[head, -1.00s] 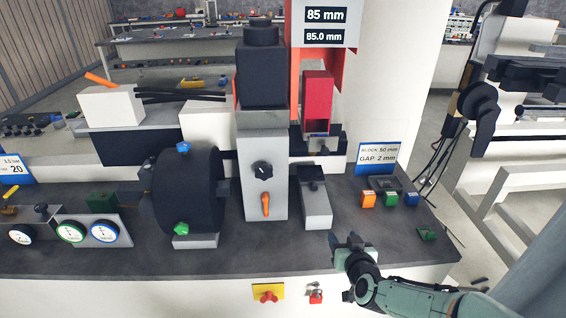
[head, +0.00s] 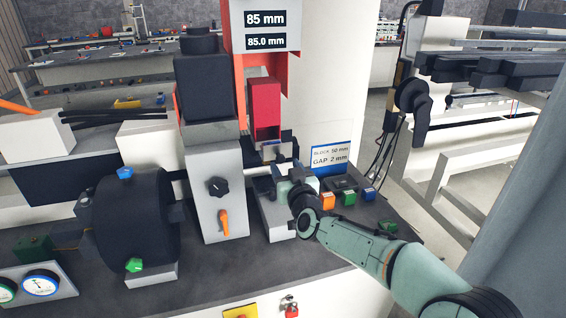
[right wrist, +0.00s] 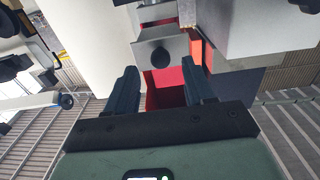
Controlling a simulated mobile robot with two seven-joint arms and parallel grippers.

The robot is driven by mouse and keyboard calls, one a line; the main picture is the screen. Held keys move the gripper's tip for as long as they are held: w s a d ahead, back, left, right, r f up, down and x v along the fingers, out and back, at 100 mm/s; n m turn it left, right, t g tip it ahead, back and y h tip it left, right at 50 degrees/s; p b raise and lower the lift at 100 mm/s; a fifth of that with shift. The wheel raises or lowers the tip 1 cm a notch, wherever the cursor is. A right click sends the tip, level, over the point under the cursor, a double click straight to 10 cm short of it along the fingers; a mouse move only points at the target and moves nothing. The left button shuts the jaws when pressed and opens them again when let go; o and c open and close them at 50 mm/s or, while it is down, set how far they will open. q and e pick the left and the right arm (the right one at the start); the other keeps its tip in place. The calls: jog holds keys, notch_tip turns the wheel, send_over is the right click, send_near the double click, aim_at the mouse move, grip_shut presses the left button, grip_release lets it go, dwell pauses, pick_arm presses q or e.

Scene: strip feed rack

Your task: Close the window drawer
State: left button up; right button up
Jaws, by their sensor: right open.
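A grey block with a dark round knob, which looks like the window drawer (right wrist: 150,48), is ahead of my right gripper (right wrist: 161,70) in the right wrist view. The knob lies between the lines of the two spread fingers, with no visible contact. A red block (right wrist: 166,82) shows behind it. In the head view, my right gripper (head: 280,174) is over the grey housing (head: 276,222) in front of the red block (head: 264,103). The gripper and forearm hide part of this area, so how far out the drawer stands is unclear. My left gripper is out of view.
A grey column with a black dial and orange lever (head: 222,220) stands just left of my gripper. Orange, green and blue buttons (head: 348,198) and a gap sign (head: 330,157) are close on the right. A black drum (head: 130,225) stands farther left.

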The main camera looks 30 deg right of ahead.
aim_at(276, 148)
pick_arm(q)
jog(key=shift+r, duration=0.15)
pick_arm(e)
jog(key=shift+x, duration=1.5)
jog(key=shift+c, duration=0.3)
